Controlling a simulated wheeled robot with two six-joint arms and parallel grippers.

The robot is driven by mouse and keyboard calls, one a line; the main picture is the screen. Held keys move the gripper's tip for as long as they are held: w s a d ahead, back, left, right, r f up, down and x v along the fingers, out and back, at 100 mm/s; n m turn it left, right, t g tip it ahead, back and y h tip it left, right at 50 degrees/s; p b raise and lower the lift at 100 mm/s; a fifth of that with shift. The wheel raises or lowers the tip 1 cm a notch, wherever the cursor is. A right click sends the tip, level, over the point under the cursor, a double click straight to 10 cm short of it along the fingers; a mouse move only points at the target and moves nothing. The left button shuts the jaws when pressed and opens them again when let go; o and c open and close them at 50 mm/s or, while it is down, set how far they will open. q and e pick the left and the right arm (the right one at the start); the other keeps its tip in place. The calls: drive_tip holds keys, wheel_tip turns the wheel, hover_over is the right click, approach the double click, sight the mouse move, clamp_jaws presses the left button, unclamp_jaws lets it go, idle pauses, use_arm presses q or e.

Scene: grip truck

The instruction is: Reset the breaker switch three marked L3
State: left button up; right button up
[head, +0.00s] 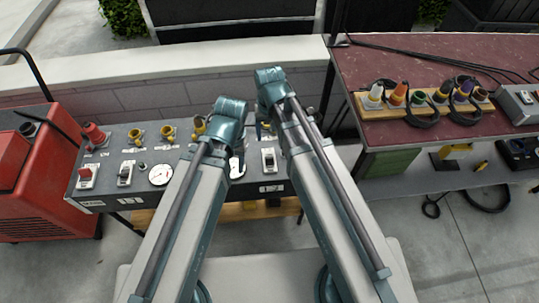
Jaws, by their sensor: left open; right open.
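The grey breaker panel (108,198) lies ahead of me, left of centre. A switch with a red part (86,176) and a second switch (125,173) stand at its left. Another switch (268,159) is at its right, beside my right arm. A white-plated fitting (236,167) is partly covered by my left arm. The marks are too small to read, so I cannot tell which is L3. My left gripper (239,142) and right gripper (264,130) are over the panel's right half, open, mostly hidden behind my arm links. Neither visibly touches a switch.
A round gauge (160,175) and several yellow connectors (168,133) sit on the panel. A red machine (40,180) stands at the left. A dark red bench (410,65) at the right carries coloured plugs with cables (397,94). A low wall (100,77) runs behind the panel.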

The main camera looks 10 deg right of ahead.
sight(270, 157)
wheel_tip(270, 157, down, 14)
drive_tip(key=b, duration=1.3)
drive_tip(key=shift+r, duration=0.2)
clamp_jaws()
